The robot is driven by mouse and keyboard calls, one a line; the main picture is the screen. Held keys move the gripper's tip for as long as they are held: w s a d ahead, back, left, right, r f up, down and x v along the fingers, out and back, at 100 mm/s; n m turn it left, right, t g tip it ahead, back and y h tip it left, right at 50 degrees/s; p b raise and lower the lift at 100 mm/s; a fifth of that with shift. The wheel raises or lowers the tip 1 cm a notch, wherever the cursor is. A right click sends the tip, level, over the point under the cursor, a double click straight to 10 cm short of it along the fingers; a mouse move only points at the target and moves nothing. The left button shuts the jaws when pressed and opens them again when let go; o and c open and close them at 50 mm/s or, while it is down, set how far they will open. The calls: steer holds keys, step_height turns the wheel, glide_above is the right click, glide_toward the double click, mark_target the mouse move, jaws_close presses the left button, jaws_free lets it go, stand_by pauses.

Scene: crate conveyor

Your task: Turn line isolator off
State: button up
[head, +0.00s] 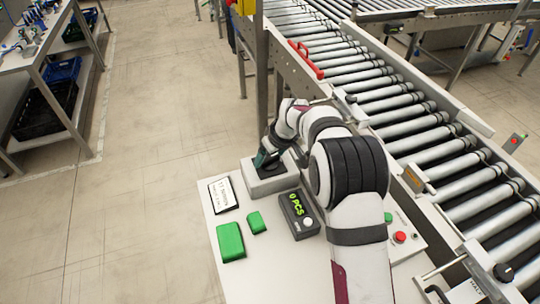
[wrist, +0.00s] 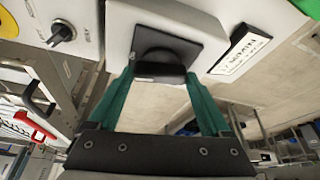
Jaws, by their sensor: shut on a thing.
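The line isolator is a pale grey box (head: 266,187) on the white table, left of the conveyor. In the wrist view the box (wrist: 195,22) has a black square plate (wrist: 183,47) with a black rotary knob (wrist: 158,72) on it. My gripper (head: 264,160) reaches down onto the box from behind. In the wrist view the green fingers of my gripper (wrist: 161,78) are shut on the knob, one on each side. The knob is mostly hidden in the head view, and its on or off position cannot be read.
A label plate (head: 222,194), two green blocks (head: 230,241) (head: 257,222) and a counter with a green display (head: 299,213) are close by on the table. A button box (head: 399,237) and the roller conveyor (head: 410,130) with a red handle (head: 306,58) lie to the right.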

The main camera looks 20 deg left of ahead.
steer(key=n+g, duration=0.1)
steer(key=n, duration=0.2)
steer(key=n+g, duration=0.1)
steer(key=n, duration=0.2)
steer(key=shift+w+y, duration=0.15)
steer(key=shift+y, duration=0.15)
steer(key=n+g, duration=0.2)
steer(key=n, duration=0.3)
steer(key=shift+w+n, duration=0.15)
steer(key=shift+n, duration=0.15)
steer(key=shift+n+g, duration=0.3)
steer(key=shift+h, duration=0.4)
steer(key=o, duration=1.2)
steer(key=shift+c, duration=0.2)
